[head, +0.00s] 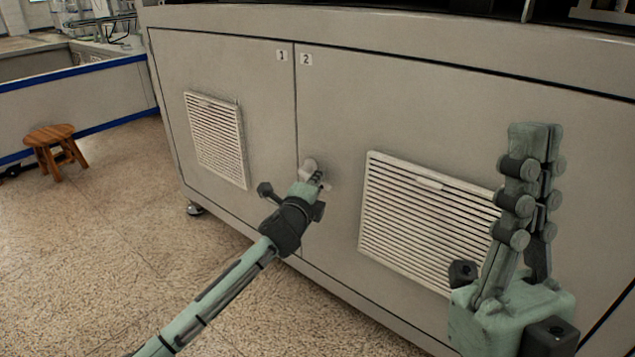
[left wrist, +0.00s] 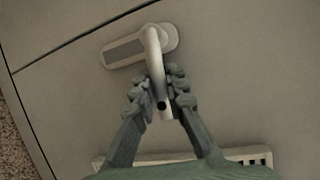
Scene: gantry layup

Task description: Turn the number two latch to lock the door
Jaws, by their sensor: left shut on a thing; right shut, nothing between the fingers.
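The number two door (head: 335,120) is a grey cabinet panel, flush beside the number one door (head: 205,70). Its latch (head: 309,165) sits near the seam between the doors, mostly hidden behind my left gripper (head: 318,180) in the head view. In the left wrist view the latch (left wrist: 154,55) shows a round-ended plate and a silver lever bent down the picture. My left gripper (left wrist: 160,92) is shut on this lever, with one finger on each side. My right gripper (head: 535,135) is shut and empty, upright in front of the cabinet at the right.
A white louvred vent (head: 400,205) is on door two, and another vent (head: 217,140) is on door one. A wooden stool (head: 52,145) stands at the far left. The speckled floor (head: 90,250) at the left is mostly clear.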

